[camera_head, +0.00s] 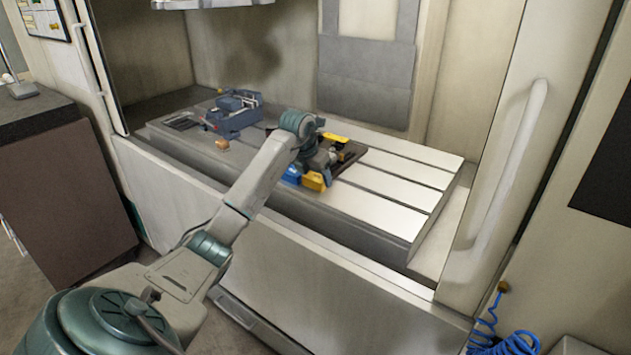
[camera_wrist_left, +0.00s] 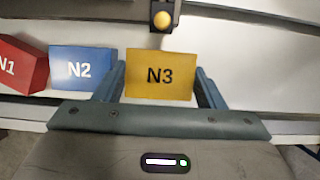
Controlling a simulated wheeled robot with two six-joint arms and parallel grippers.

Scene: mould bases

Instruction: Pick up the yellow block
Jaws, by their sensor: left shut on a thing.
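The yellow block marked N3 (camera_wrist_left: 160,70) sits between the two blue-grey fingers of my left gripper (camera_wrist_left: 161,88) in the left wrist view. The gripper is shut on it, with its lettered face towards the camera. In the head view the yellow block (camera_head: 314,181) is at the front edge of the slotted table, just below my left gripper (camera_head: 317,167). I cannot tell whether it touches the surface beneath. My right gripper is not in view.
A blue block marked N2 (camera_wrist_left: 83,70) and a red block marked N1 (camera_wrist_left: 20,64) stand to the left. A yellow knob (camera_wrist_left: 162,19) is behind. A blue vise (camera_head: 234,113) stands on the slotted machine table (camera_head: 400,192), whose right side is clear.

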